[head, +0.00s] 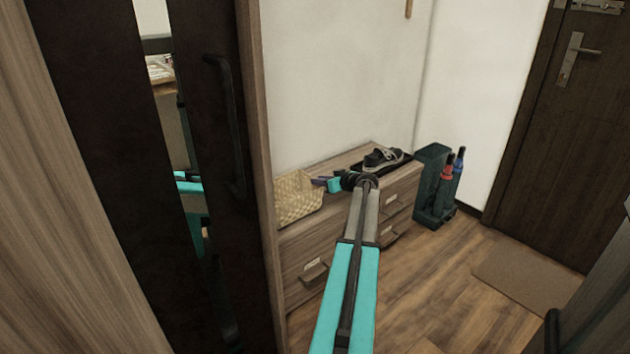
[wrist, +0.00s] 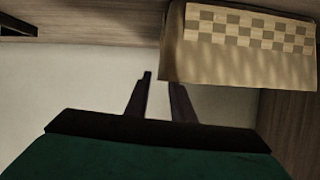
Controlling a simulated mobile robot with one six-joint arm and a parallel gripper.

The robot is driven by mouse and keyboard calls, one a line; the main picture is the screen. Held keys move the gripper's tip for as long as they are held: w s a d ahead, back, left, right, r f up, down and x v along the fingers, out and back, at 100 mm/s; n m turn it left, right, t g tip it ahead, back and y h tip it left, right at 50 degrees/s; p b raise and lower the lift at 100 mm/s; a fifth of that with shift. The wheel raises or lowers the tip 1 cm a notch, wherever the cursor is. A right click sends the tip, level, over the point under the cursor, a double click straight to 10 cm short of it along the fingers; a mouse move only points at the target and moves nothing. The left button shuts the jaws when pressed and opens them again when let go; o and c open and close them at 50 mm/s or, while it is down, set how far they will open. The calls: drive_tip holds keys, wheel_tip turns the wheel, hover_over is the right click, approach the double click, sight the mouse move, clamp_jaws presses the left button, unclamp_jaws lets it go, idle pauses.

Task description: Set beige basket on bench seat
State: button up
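The beige woven basket (head: 297,198) is at the left end of the top of a low wooden drawer bench (head: 345,165). The tall dark-doored cabinet hides its left side. The basket also shows in the wrist view (wrist: 245,62), at the upper right, with a checkered band. My gripper (head: 323,182) is just right of the basket, low over the bench top. In the wrist view its two dark fingers (wrist: 162,82) stand apart with nothing between them. The right finger is close to the basket's edge; I cannot tell whether they touch.
A dark shoe (head: 382,158) sits on a black tray at the bench's right end. A green umbrella stand (head: 432,185) with umbrellas is beside it. The tall cabinet (head: 215,150) stands close at the left. A doormat (head: 527,272) lies before the dark door (head: 560,130). The wooden floor between is clear.

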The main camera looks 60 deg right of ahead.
drive_tip(key=v, duration=0.7)
drive_tip(key=shift+p, duration=0.35)
idle(0.5)
